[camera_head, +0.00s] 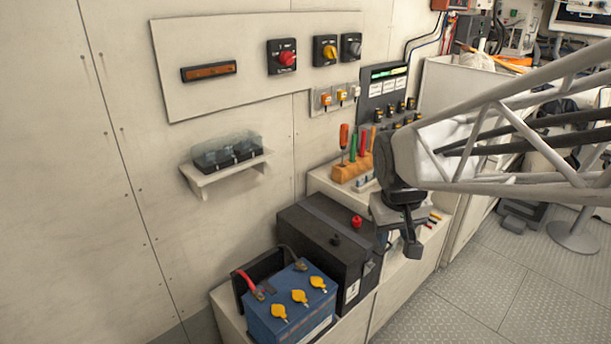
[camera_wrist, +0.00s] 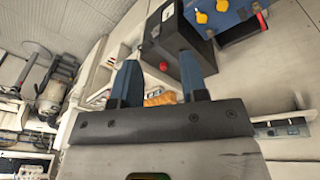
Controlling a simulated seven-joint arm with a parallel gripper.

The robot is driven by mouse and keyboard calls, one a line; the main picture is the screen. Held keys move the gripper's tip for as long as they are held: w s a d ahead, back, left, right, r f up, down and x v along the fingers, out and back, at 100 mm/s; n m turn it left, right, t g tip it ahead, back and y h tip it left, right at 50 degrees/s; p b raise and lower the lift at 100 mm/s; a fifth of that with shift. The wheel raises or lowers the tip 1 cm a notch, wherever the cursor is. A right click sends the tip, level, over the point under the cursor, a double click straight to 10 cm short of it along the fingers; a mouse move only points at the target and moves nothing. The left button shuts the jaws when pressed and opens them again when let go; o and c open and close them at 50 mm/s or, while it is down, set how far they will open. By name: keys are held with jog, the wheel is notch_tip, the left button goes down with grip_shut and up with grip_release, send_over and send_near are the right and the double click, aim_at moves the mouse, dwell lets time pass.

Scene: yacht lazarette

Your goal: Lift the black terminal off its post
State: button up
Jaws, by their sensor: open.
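A blue battery (camera_head: 290,307) with yellow caps stands on the low ledge. A red-handled clamp (camera_head: 249,283) sits at its left corner, and a dark grey clamp (camera_head: 299,265) at its back right corner, seemingly the black terminal; its post is not clear. A black box (camera_head: 330,243) stands behind, with a red knob (camera_head: 357,221) and a black knob (camera_head: 335,240) on top. My gripper (camera_head: 398,244) is open and empty, right of the black box and apart from the battery. In the wrist view my gripper's fingers (camera_wrist: 160,57) point towards the black box (camera_wrist: 180,42); the blue battery (camera_wrist: 232,18) is partly cut off.
An orange block of screwdrivers (camera_head: 351,167) stands on the ledge behind the black box. A wall shelf (camera_head: 228,174) holds a clear-covered fuse block. A switch panel (camera_head: 262,60) is above. The floor (camera_head: 450,310) at the right front is clear.

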jog(key=w+a+f+n, duration=0.1)
jog(key=w+a+f, duration=0.1)
jog(key=w, duration=0.3)
jog(key=w+a+f+n, duration=0.1)
jog(key=w+a+f, duration=0.15)
jog(key=w, duration=0.25)
jog(key=n+h, duration=0.1)
jog(key=n, duration=0.4)
send_near(288, 248)
jog(key=shift+w+f+g, duration=0.3)
jog(key=shift+f, duration=0.1)
jog(key=shift+w+d+f, duration=0.2)
jog(key=shift+f, duration=1.05)
jog(key=shift+w+d+f, duration=0.15)
jog(key=shift+f, duration=1.15)
jog(key=shift+w+d+f, duration=0.2)
jog(key=shift+f, duration=1.05)
grip_shut()
